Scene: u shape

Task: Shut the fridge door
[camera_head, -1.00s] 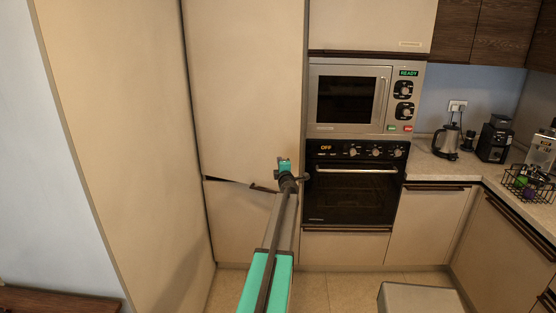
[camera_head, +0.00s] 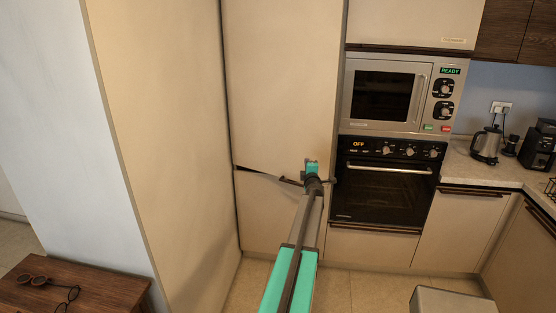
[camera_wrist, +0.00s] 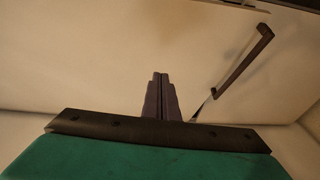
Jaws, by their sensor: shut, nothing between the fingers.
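The fridge door (camera_head: 283,85) is the tall beige panel left of the microwave in the head view. Its lower edge slants over the lower beige panel (camera_head: 275,215), with a dark wedge-shaped gap between them, so it looks slightly ajar. My gripper (camera_head: 312,165) is at the door's lower right corner; I cannot tell whether it touches. In the wrist view, my gripper's fingers (camera_wrist: 161,80) are shut and empty before a beige surface. A dark bar handle (camera_wrist: 245,60) shows to their right. My arm hides part of the lower panel.
A microwave (camera_head: 385,93) and an oven (camera_head: 383,185) are built in to the right. A tall beige panel (camera_head: 165,140) stands to the left. A wooden table (camera_head: 95,290) with glasses is at lower left. A grey box-like top (camera_head: 450,301) is at lower right.

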